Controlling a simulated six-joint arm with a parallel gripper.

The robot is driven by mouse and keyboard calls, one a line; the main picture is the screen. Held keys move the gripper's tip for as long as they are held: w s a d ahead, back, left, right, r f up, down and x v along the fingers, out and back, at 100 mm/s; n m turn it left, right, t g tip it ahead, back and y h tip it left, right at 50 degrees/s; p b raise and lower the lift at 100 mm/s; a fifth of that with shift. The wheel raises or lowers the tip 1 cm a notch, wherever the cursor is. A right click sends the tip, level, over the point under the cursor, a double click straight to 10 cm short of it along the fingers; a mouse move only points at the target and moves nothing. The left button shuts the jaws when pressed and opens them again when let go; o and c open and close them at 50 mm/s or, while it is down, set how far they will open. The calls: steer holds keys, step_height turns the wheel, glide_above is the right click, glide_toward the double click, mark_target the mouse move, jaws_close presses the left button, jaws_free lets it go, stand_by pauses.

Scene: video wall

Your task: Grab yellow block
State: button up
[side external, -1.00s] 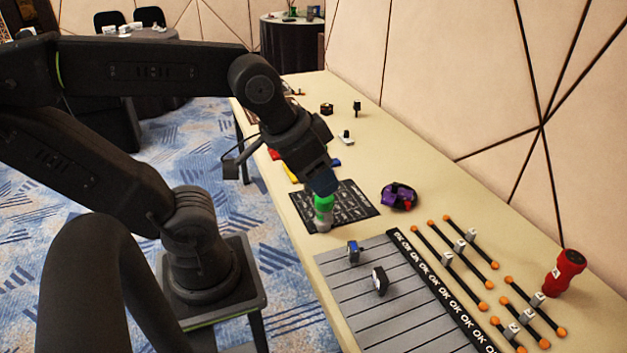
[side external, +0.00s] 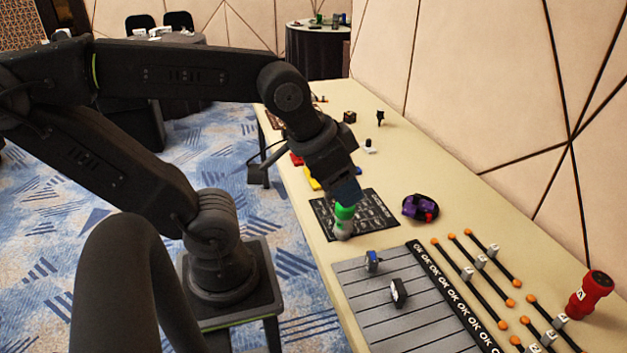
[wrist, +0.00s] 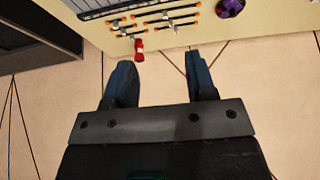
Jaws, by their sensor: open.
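The yellow block (side external: 312,180) lies on the table in the side view, partly hidden behind my arm, just left of my gripper. A red block (side external: 296,158) lies beyond it, and part of a blue block (side external: 358,170) shows to the right behind the wrist. My gripper (side external: 346,193) points down over the table, just above or in front of a green and white bottle (side external: 343,222); I cannot tell whether they touch. In the wrist view my gripper (wrist: 157,62) has its two fingers spread apart with nothing between them. The yellow block does not show there.
A black mat (side external: 378,215) lies around the bottle, with a purple object (side external: 420,208) to its right. A grey slatted board (side external: 365,305), orange-tipped rods (side external: 468,272) and a red bottle (side external: 590,295) stand nearer. The wall (side external: 540,90) bounds the table's right side.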

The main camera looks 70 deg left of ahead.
steer(key=shift+a, duration=0.1)
steer(key=w+a+f+n+g+y, duration=0.15)
steer(key=w+a+n, duration=0.35)
steer(key=w+a, duration=0.5)
steer(key=w+a+f+n+g+y, duration=0.1)
steer(key=w+a+f+n+y, duration=0.3)
steer(key=a, duration=0.9)
steer(key=n+g+h, duration=0.1)
steer(key=n+g, duration=0.2)
steer(key=n, duration=0.6)
glide_above(314, 184)
steer(key=w, duration=0.1)
step_height(314, 184, down, 16)
steer(key=x, duration=0.6)
steer(key=shift+d+f, duration=0.1)
steer(key=shift+f, duration=0.2)
steer(key=shift+x, duration=3.2)
